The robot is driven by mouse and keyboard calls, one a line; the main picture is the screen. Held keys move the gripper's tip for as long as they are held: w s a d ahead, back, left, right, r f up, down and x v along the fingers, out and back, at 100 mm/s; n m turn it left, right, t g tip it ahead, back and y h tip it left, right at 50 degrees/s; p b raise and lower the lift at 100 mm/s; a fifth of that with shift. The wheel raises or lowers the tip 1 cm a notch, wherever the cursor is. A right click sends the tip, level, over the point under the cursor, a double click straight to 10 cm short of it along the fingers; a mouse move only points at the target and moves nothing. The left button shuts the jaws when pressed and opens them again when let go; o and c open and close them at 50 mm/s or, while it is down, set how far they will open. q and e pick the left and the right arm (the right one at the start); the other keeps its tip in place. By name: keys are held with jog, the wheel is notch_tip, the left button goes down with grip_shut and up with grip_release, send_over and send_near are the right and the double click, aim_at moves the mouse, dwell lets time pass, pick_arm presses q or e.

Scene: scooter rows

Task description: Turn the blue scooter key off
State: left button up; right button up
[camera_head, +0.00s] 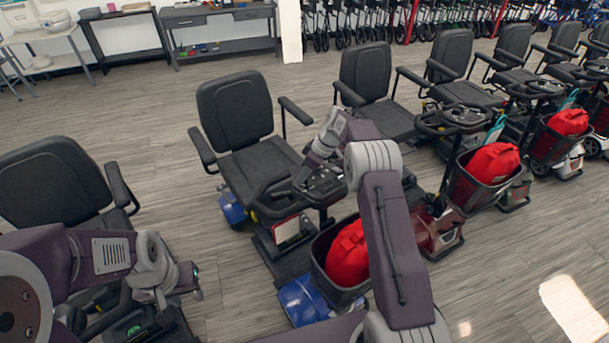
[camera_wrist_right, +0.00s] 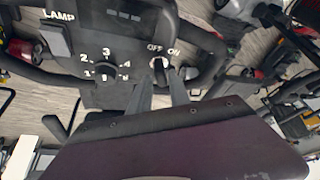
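The blue scooter (camera_head: 305,301) stands in the middle of the head view, with a black seat, blue front panel and a red bag in its basket. My right gripper (camera_head: 312,176) is over its console (camera_head: 327,188). In the right wrist view, the key switch (camera_wrist_right: 159,64) sits below the OFF and ON labels. My right gripper (camera_wrist_right: 161,78) has its two fingers apart, with the tips close to either side of the key; contact is unclear. The key's exact setting is hard to tell. My left gripper (camera_head: 188,281) hangs at the lower left, its fingers unclear.
A numbered dial (camera_wrist_right: 106,74) and a LAMP switch (camera_wrist_right: 56,39) are left of the key. Another scooter (camera_head: 54,190) stands at the left. A dark red scooter (camera_head: 442,232) and several more stand at the right. Open floor (camera_head: 510,270) lies at the lower right.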

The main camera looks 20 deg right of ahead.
jog(key=shift+o, duration=0.6)
jog(key=shift+s, duration=0.1)
jog(key=v, duration=0.9)
jog(key=shift+b, duration=0.35)
